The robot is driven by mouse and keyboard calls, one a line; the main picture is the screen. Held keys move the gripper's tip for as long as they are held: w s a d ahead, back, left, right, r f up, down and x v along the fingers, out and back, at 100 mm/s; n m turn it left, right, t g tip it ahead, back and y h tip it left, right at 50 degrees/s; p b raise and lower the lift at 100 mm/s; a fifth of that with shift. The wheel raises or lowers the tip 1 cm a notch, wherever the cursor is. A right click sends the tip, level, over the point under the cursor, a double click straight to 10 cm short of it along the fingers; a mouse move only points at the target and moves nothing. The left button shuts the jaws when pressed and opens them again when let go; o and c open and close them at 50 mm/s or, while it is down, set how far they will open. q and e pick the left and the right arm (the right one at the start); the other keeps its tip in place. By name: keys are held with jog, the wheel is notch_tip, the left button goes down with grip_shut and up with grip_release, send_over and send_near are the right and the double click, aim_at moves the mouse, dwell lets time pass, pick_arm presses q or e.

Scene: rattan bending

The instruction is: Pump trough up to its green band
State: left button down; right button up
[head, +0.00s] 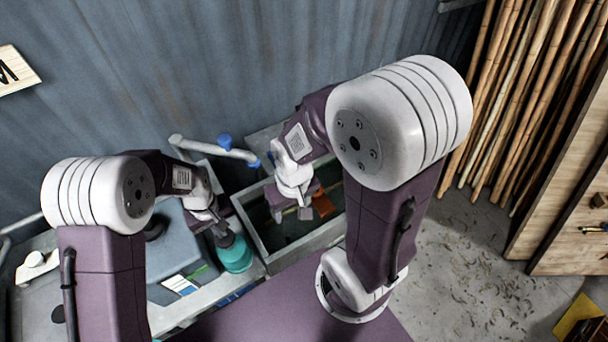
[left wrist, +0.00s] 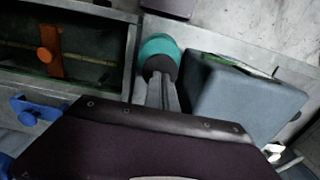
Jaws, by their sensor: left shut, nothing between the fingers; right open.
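The trough (head: 249,228) is a grey rectangular tank with a dark inside; it also shows at the left of the left wrist view (left wrist: 128,62). An orange upright piece with a round knob (left wrist: 47,55) is inside it. I cannot clearly make out the green band or the water level. A teal pump with a dark top (head: 236,256) stands beside the trough, and shows in the left wrist view (left wrist: 158,46). My left gripper (head: 220,236) is shut and empty, its fingertips at the pump's dark top; contact is unclear. My right gripper (head: 291,213) is open above the trough.
A pale pipe with a blue valve handle (head: 225,140) runs behind the trough. A blue-grey box (left wrist: 240,97) stands close beside the pump. Bamboo or rattan poles (head: 530,90) lean at the right wall.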

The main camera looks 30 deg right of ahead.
aim_at(226, 240)
pick_arm(q)
jog(key=shift+f, duration=0.1)
jog(key=shift+f+b, duration=2.5)
jog(key=shift+f, duration=0.7)
notch_tip(226, 240, up, 7)
jog(key=p, duration=0.5)
jog(key=shift+p, duration=0.35)
jog(key=shift+f, duration=0.2)
